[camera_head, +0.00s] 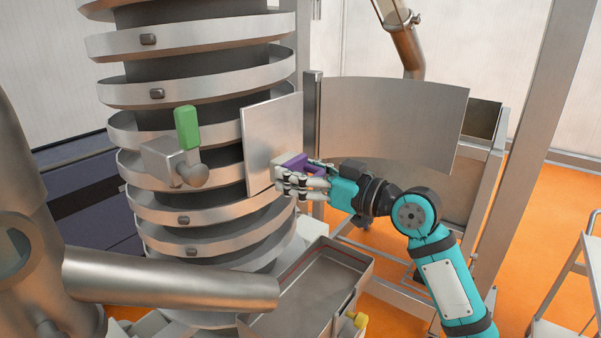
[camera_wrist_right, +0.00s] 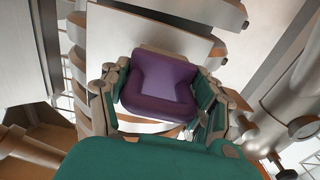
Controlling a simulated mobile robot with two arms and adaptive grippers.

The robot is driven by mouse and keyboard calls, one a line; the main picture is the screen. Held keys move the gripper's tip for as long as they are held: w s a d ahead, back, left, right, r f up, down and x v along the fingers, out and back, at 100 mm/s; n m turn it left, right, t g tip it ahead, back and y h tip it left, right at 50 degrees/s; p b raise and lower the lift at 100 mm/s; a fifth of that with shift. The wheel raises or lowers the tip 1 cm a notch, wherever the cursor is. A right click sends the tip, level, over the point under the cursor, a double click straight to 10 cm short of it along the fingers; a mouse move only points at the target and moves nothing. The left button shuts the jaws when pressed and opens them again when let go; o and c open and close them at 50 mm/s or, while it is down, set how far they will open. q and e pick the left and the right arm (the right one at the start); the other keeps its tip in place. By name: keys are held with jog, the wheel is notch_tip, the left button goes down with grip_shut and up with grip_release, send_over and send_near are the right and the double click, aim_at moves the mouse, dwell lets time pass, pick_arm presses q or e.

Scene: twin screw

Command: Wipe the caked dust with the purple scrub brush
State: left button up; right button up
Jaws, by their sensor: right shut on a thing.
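The purple scrub brush (camera_head: 294,163) is held in my right gripper (camera_head: 303,180), at the lower right part of a flat metal plate (camera_head: 270,132) on the spiral tower. The brush also fills the middle of the right wrist view (camera_wrist_right: 160,88), with the fingers of my right gripper (camera_wrist_right: 160,105) closed on both its sides. The plate lies just beyond the brush; I cannot tell whether the bristles touch it. A pale tan patch by the brush may be bristles or dust; I cannot tell which. My left gripper is not in view.
A curved metal panel (camera_head: 390,118) is behind my right arm. An open metal tray (camera_head: 318,290) is below. A metal post (camera_head: 520,130) rises at right.

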jog(key=shift+x, duration=1)
jog(key=shift+w+d+b, duration=0.5)
jog(key=shift+w, duration=0.1)
jog(key=shift+w+d+b, duration=0.3)
jog(key=shift+w+d, duration=0.05)
jog(key=shift+w, duration=0.2)
jog(key=shift+w+d+b, duration=0.3)
jog(key=shift+w, duration=0.2)
jog(key=shift+s+a+r+p, duration=0.1)
jog(key=shift+s+a+p, duration=0.3)
jog(key=shift+s+a, duration=0.3)
jog(key=shift+s+a+p, duration=0.4)
jog(key=shift+s+a, duration=0.1)
jog(key=shift+s, duration=0.45)
